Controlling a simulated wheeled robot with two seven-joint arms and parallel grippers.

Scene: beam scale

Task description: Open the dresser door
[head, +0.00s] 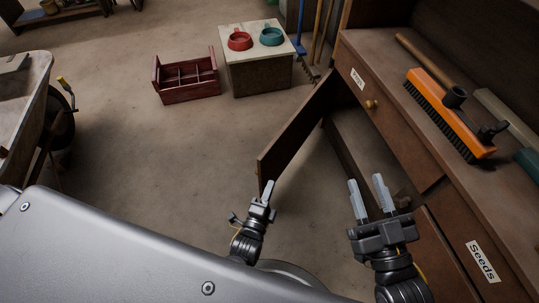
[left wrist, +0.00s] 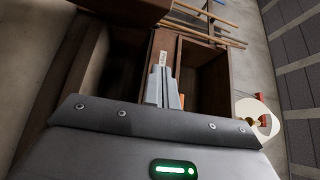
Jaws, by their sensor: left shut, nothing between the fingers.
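The dresser (head: 400,115) stands at the right in the head view. Its door (head: 297,132) stands swung out from the front, with a dark open compartment behind it. My left gripper (head: 268,189) is shut and empty, at the lower free edge of the door; I cannot tell whether it touches. The left wrist view shows its closed fingers (left wrist: 163,86) before the brown dresser. My right gripper (head: 369,193) is open and empty, in front of the dresser's opening, right of the door.
An orange brush (head: 440,105) lies on the dresser top. A labelled drawer with a knob (head: 371,104) is above the opening; a "Seeds" drawer (head: 482,262) is lower right. A red crate (head: 187,80) and a box with two bowls (head: 258,72) stand behind. Floor left of the door is clear.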

